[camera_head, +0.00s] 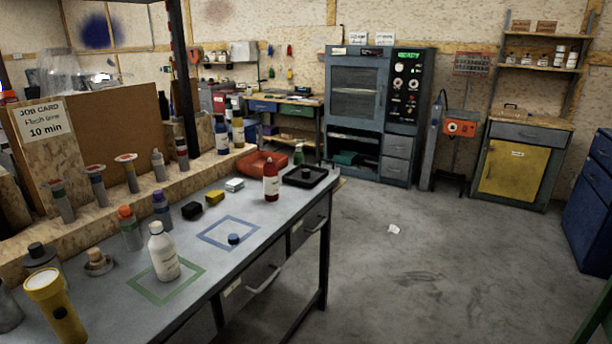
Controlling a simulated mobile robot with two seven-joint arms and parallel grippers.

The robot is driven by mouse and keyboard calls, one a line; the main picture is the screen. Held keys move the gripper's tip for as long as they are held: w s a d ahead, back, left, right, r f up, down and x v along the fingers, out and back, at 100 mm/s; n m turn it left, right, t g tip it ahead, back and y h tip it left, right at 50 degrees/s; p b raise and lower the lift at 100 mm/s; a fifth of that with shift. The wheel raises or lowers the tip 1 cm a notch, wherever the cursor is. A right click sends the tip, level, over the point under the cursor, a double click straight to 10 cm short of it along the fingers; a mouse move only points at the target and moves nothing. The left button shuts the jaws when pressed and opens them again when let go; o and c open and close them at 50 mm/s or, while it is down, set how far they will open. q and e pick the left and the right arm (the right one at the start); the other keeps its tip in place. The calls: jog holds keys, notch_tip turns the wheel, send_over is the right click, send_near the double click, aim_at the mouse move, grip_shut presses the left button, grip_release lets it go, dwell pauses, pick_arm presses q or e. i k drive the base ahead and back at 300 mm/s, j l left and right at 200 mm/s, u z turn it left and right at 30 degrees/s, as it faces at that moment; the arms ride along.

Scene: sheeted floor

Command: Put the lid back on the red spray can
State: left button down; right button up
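A red can or bottle (271,184) stands upright at the far right part of the grey workbench; its top is too small to tell whether it is capped. A small dark blue cap-like piece (233,239) lies inside a blue square outline on the bench. A black tray (321,180) beside the red can holds a small dark round piece (306,172). I cannot tell which piece is the red can's lid. Neither of my grippers is in view.
A white bottle (163,254) stands in a green outline (142,291). An orange-red bin (255,169) is behind. The floor (430,270) right of the bench is mostly clear.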

aim_at(270, 168)
jog(key=i+l+z, duration=0.6)
jog(key=i, duration=0.4)
jog(key=i+z, duration=0.35)
jog(key=i, duration=0.15)
jog(key=i+l+u, duration=0.1)
jog(key=i, duration=1.2)
jog(key=i+u, duration=0.5)
jog(key=i+l+u, duration=0.3)
jog(key=u, duration=0.15)
jog(key=i+l+u, duration=0.1)
jog(key=u, duration=0.3)
jog(key=i+l+u, duration=0.2)
jog(key=u, duration=0.2)
jog(key=i+l+u, duration=0.25)
jog(key=u, duration=0.2)
jog(key=i+l+u, duration=0.15)
jog(key=l+u, duration=0.25)
jog(key=i+l+u, duration=0.1)
jog(key=u, duration=0.3)
jog(key=i+l+u, duration=0.1)
jog(key=l+u, duration=0.15)
jog(key=l, duration=0.15)
jog(key=l+u, duration=0.25)
jog(key=l, duration=0.1)
